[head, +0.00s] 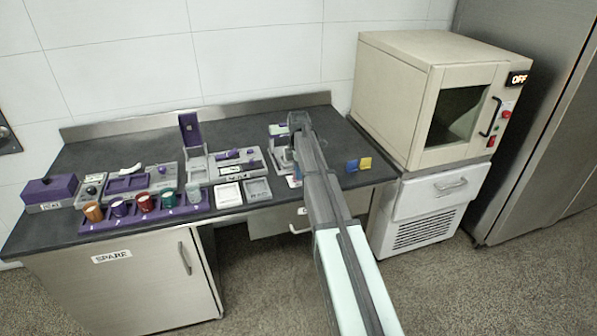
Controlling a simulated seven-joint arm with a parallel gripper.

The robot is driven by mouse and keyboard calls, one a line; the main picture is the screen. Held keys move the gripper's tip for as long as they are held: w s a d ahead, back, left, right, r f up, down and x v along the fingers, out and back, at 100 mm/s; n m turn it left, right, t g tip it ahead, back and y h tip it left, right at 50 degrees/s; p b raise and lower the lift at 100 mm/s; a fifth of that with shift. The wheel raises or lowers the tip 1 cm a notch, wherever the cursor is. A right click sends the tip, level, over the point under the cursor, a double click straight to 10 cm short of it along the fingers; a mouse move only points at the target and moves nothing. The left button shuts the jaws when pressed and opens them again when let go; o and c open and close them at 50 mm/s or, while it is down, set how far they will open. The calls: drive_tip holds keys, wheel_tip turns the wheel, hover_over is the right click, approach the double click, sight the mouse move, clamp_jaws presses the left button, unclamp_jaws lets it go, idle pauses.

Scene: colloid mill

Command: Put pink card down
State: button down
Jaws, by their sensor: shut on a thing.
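My arm reaches from the bottom of the head view over the dark worktop (240,209). My gripper (294,160) is at its far end, shut, with its fingertips mostly hidden by my own arm. No pink card shows clearly; what the fingers hold is hidden behind the arm. A small pale piece (294,182) shows just left of the arm, too small to identify.
A purple rack (150,218) with several coloured cups stands front left. Grey and purple devices (238,163) fill the middle. Two square trays (228,195) lie near the front edge. A beige oven (405,95) marked OFF stands right. Worktop around the blue and yellow cards is clear.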

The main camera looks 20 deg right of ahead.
drive_tip(key=c, duration=1.2)
unclamp_jaws()
wheel_tip(320, 180, up, 12)
drive_tip(key=shift+r, duration=0.15)
